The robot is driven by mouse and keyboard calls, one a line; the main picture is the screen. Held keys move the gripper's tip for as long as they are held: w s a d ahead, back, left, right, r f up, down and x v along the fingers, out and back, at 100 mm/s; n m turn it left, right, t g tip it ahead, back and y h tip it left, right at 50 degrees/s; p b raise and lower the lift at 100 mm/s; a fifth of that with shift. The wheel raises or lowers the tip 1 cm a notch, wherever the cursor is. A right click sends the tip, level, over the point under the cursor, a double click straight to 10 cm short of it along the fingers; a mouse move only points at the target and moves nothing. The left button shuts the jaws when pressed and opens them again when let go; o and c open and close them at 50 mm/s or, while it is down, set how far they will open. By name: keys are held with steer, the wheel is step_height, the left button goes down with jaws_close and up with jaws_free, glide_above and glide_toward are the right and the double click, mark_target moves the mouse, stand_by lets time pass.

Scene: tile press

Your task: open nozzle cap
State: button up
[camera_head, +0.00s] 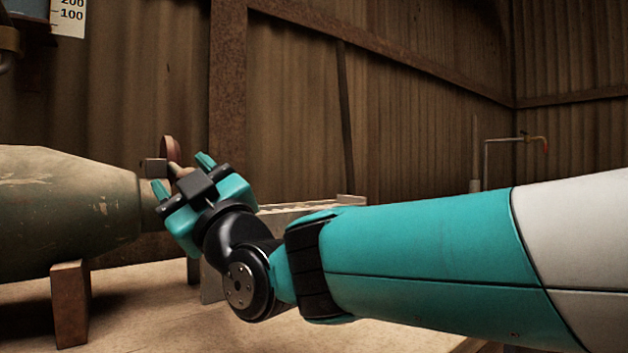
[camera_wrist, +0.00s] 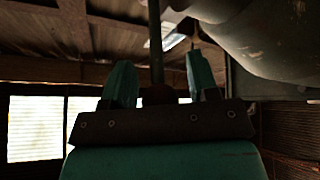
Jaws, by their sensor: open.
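A large grey-green tank (camera_head: 65,200) lies on its side at the left of the head view, its tapered end pointing right. A round reddish-brown disc (camera_head: 169,147), which may be the nozzle cap, shows just above and beyond my gripper. My gripper (camera_head: 182,174) is open at the tapered end, and its body hides most of the nozzle. In the wrist view the two teal fingers (camera_wrist: 159,68) stand apart, with a dark rod (camera_wrist: 155,40) showing between them. The tank (camera_wrist: 275,40) fills the upper right there. I cannot tell whether the fingers touch anything.
A brown block (camera_head: 70,303) props up the tank on the pale worktop (camera_head: 150,325). A pale grey long object (camera_head: 312,207) lies behind my arm. Corrugated walls close off the back.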

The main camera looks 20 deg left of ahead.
steer(key=v, duration=0.7)
steer(key=shift+d, duration=0.2)
steer(key=shift+f, duration=0.15)
steer(key=w+d+f+m+t+h+p, duration=0.1)
steer(key=w+d+m+h, duration=0.15)
steer(key=d, duration=0.35)
steer(key=w+d+f+m+h+p, duration=0.1)
steer(key=w+d+f+h+p, duration=0.1)
steer(key=w+d+h, duration=0.3)
steer(key=w+d+f+m+t+h+p, duration=0.1)
steer(key=w+d, duration=0.1)
steer(key=d, duration=0.5)
steer(key=s+d+f+m+g+h+p, duration=0.2)
steer(key=s+d+f+m+g+h, duration=0.25)
steer(key=s+d, duration=0.5)
steer(key=s+d+f+m+g+h+p, duration=0.1)
steer(key=s+d+f+m+g+h, duration=0.45)
steer(key=d, duration=0.75)
steer(key=s+r+t+p, duration=0.1)
steer(key=s+r+p, duration=0.2)
steer(key=r+p, duration=3.3)
steer(key=shift+s+d+r+m+p, duration=0.25)
steer(key=shift+m+p, duration=0.2)
steer(key=shift+p, duration=0.5)
